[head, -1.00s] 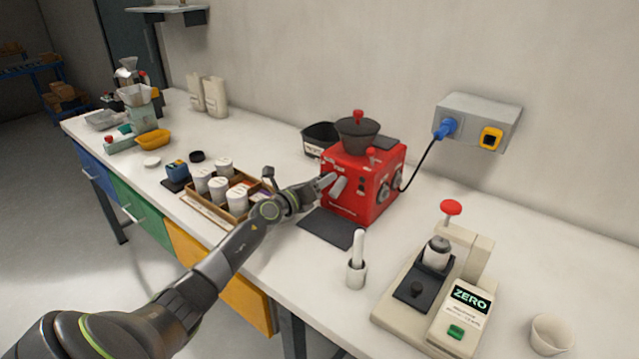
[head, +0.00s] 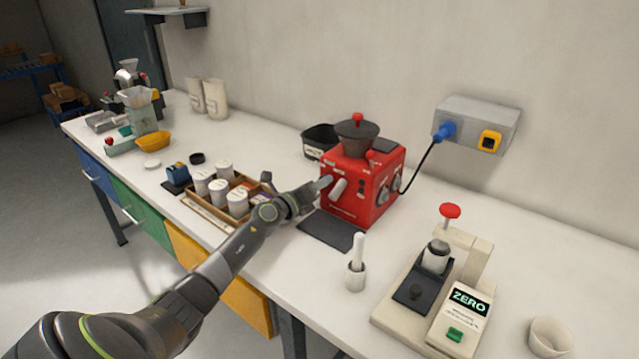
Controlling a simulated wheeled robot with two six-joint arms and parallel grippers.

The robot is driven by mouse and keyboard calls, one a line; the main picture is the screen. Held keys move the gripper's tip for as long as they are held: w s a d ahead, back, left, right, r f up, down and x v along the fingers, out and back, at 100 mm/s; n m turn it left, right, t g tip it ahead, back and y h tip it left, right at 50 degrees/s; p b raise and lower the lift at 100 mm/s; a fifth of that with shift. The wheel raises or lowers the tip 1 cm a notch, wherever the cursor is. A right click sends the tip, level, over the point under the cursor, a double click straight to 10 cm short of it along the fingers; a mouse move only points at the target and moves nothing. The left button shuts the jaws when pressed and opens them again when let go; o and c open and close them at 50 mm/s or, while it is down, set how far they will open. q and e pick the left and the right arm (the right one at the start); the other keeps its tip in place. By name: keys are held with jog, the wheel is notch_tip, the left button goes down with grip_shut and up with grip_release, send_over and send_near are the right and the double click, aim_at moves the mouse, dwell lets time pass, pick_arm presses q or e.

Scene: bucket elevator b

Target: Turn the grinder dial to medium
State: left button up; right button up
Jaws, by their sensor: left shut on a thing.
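The red grinder (head: 372,203) stands on the white bench near the wall, with a dark hopper (head: 357,137) on top and a spout on its front. My left gripper (head: 326,183) is at the grinder's front left edge, by the spout. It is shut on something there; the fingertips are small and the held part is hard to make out. My right gripper is out of view.
A wooden tray of white jars (head: 238,197) stands left of my forearm. A dark mat (head: 331,231) lies before the grinder. A white holder (head: 356,275) and a scale with a ZERO display (head: 468,299) stand at the right. A black cable runs from grinder to wall box (head: 476,122).

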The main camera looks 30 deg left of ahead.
pick_arm(q)
jog(key=shift+n+t+p, duration=0.3)
jog(key=shift+n+p, duration=1.5)
jog(key=shift+n, duration=3.3)
jog(key=o, duration=1)
jog(key=shift+c, duration=0.2)
jog(key=shift+s, duration=0.1)
